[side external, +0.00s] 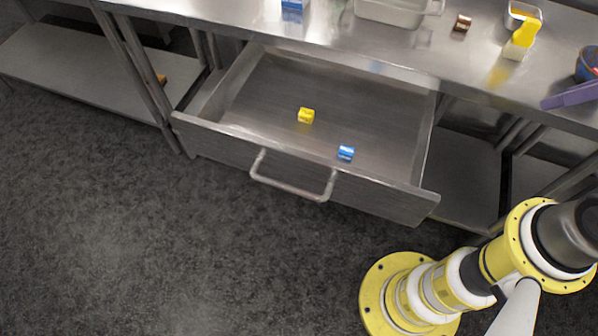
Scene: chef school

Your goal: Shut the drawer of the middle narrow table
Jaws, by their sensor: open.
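The drawer (255,155) of the middle narrow steel table (345,47) stands pulled out, its front well forward of the table edge. A metal bar handle (290,189) is fixed to the drawer front. Inside the drawer lie a small yellow block (306,115) near the middle and a small blue block (346,152) near the front. My gripper is outside the picture; only part of my arm shows at the lower right.
On the tabletop are a blue item (294,4), a metal pan (388,12), a small brown cylinder (462,23), a yellow item (522,38) and a purple object (572,95). The dark floor (150,240) before the drawer is clear at left.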

